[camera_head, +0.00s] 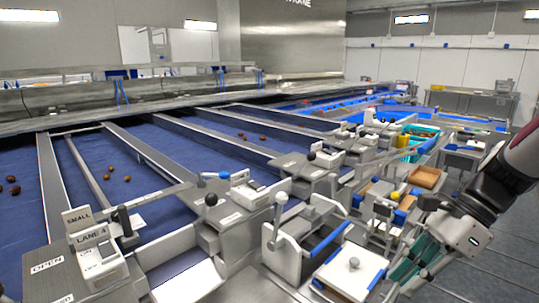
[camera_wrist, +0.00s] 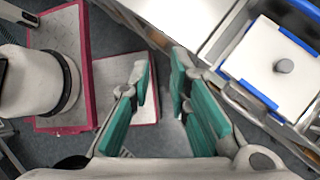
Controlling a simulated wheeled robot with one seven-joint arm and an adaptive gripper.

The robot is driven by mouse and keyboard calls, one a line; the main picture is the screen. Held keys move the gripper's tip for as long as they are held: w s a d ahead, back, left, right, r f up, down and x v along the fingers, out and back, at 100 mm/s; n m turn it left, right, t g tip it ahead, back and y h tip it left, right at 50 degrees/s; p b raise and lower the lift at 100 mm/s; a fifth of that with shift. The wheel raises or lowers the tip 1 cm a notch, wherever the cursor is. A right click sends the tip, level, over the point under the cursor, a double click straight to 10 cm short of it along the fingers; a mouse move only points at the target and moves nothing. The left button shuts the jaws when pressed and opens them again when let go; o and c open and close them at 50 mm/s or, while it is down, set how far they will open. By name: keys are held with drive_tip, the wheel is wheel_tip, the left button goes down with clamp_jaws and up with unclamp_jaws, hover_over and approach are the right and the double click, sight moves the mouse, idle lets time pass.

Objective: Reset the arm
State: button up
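My gripper (camera_wrist: 160,105) shows in the wrist view with its green-padded fingers spread apart and nothing between them. In the head view my gripper (camera_head: 405,268) hangs at the lower right, beside the front of the grading line, at the end of my dark and grey arm. A white lidded box (camera_wrist: 270,66) with a round grey knob and blue edges lies to the right of the fingers in the wrist view. The same white lid (camera_head: 350,268) shows in the head view, left of my gripper. The gripper appears apart from it.
Blue sorting lanes (camera_head: 150,160) with a few dates run at the left. A teal crate (camera_head: 418,142) and a brown tray (camera_head: 425,177) stand at the right. Grey floor (camera_head: 490,262) is open at the lower right.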

drive_tip(key=s+a+r+n+t+h, duration=0.2)
drive_tip(key=s+n, duration=0.4)
drive_tip(key=n, duration=0.4)
drive_tip(key=s+a+r+n+t+h, duration=0.2)
drive_tip(key=s+r+n+t+h, duration=0.1)
drive_tip(key=n, duration=0.7)
drive_tip(key=s+r+h, duration=0.1)
drive_tip(key=s+h, duration=0.1)
drive_tip(key=s, duration=0.1)
drive_tip(key=shift+s+a, duration=0.35)
drive_tip(key=shift+a, duration=0.05)
